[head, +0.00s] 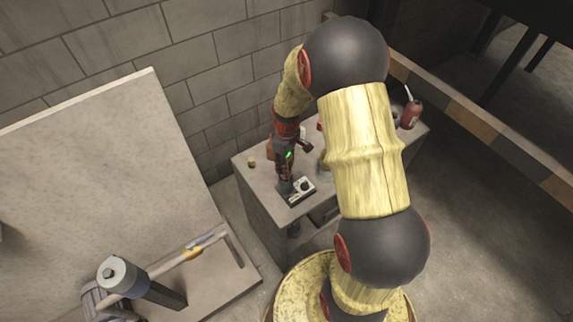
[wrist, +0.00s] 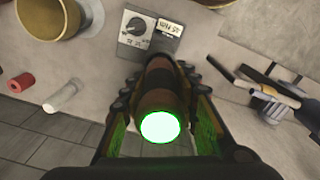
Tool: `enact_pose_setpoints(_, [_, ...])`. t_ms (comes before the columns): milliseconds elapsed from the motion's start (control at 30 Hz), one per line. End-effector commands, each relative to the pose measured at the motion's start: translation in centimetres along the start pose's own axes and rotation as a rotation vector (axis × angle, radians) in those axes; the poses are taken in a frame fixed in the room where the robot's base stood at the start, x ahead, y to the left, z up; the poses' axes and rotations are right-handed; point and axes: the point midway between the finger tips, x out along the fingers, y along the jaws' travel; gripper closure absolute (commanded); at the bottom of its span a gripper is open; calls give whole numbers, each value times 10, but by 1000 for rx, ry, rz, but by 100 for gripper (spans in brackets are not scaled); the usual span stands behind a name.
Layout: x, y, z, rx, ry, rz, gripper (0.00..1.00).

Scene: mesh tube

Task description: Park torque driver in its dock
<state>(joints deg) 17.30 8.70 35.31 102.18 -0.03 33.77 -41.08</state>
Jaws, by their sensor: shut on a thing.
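My gripper (wrist: 160,78) is shut on the torque driver (wrist: 158,97), a brown and dark cylinder whose near end glows green in the wrist view. In the head view my gripper (head: 285,182) points down over the bench, beside a small grey box (head: 300,188) with a dial. The wrist view shows this box (wrist: 142,52) with its dial and a printed label just beyond the driver. It appears to be the dock area, but no socket is visible. The driver's far tip is hidden, so I cannot tell whether it touches anything.
The wrist view shows a brass-coloured cup (wrist: 48,18), a red cylinder (wrist: 22,82), a pale cylinder (wrist: 63,96) and a dark-handled tool (wrist: 268,90). A block wall stands behind.

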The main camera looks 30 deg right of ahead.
Motion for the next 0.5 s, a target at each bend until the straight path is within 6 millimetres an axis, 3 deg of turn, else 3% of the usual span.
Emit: enact_pose_setpoints(500, [5, 1, -1, 0, 1, 1, 100])
